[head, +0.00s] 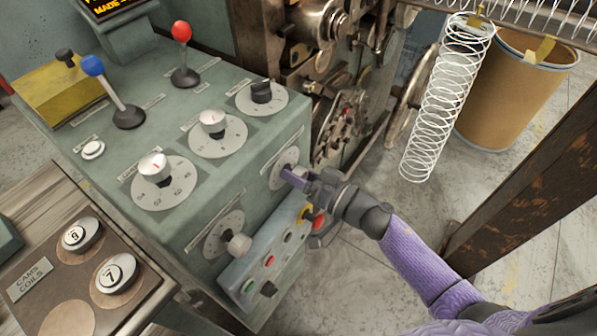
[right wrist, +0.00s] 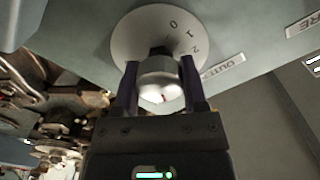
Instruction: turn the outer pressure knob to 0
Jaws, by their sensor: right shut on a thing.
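The outer pressure knob (right wrist: 158,78) is pale and round and sits on a white dial plate (right wrist: 120,42) with the digits 0, 1 and 2 showing. A label beside it begins with "OUT" (right wrist: 222,66). In the head view the dial plate (head: 275,175) is on the side face of the green console, and the knob is mostly hidden by the gripper. My right gripper (head: 292,178) is shut on the knob, with one finger on either side of it in the right wrist view. A red mark shows on the knob's face. My left gripper is not in view.
A similar side knob (head: 239,244) and a button box (head: 262,262) are close to my right gripper. The console top holds several dials, a red lever (head: 181,32) and a blue lever (head: 93,66). A wire coil (head: 445,95) hangs at the right.

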